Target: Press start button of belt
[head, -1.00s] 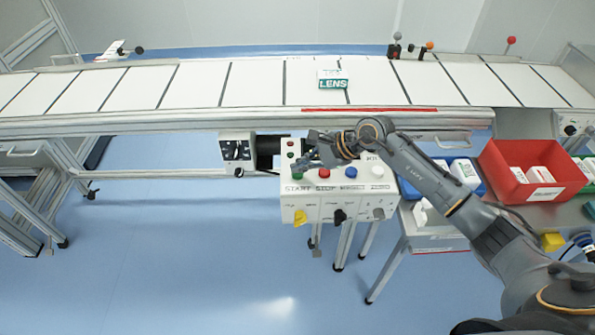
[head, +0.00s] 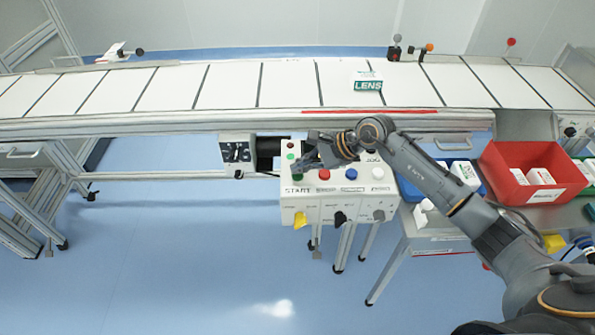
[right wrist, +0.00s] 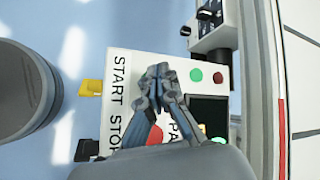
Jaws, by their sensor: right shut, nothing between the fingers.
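The white control box (head: 330,205) stands in front of the belt (head: 230,88). It carries a START label, a green button (head: 297,177) above that label, and a red button (head: 324,174) to its right. My right gripper (head: 303,163) is shut and empty, with its tips at the green button. In the right wrist view the shut fingers (right wrist: 157,76) sit beside the START label (right wrist: 118,78) and hide the green button. Contact cannot be told. A box marked LENS (head: 368,82) lies on the belt. My left gripper is not in view.
Blue (head: 351,174) and white (head: 377,173) buttons sit right of the red one, below my arm. Yellow and black switches stick out of the box front. A red bin (head: 505,180) stands on the table at right. Floor at left is clear.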

